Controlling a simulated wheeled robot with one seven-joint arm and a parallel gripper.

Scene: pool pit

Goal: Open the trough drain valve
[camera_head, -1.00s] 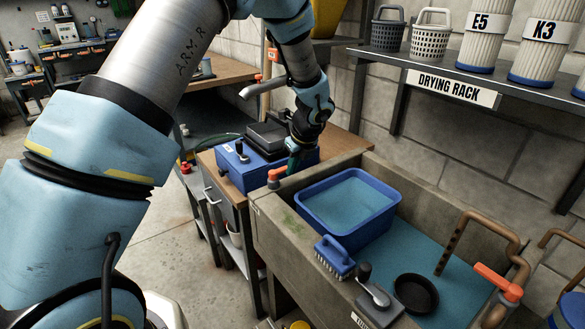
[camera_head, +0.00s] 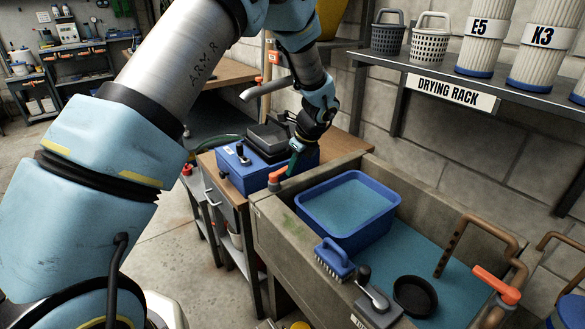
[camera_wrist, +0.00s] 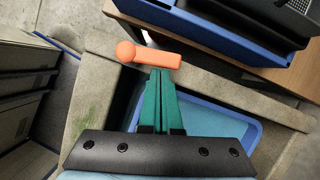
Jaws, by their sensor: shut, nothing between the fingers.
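An orange lever handle (camera_head: 277,176) with a round end sits on the back left rim of the concrete trough (camera_head: 278,232). In the wrist view the same orange handle (camera_wrist: 148,55) lies crosswise just beyond my fingertips. My gripper (camera_head: 291,168) is shut and empty, its green fingers pointing down beside this handle. In the wrist view the tips of my gripper (camera_wrist: 160,72) meet the handle's near edge; I cannot tell whether they touch. Another orange handle (camera_head: 497,284) is on a copper pipe at the trough's right. No readable label shows which one is the drain valve.
A blue basin (camera_head: 318,222) of water stands in the trough. A brush (camera_head: 334,260), a black-knobbed lever (camera_head: 373,290) and a black dish (camera_head: 415,296) are nearer. A blue machine (camera_head: 252,170) is close left of my gripper. The drying rack shelf (camera_head: 440,75) overhangs the right.

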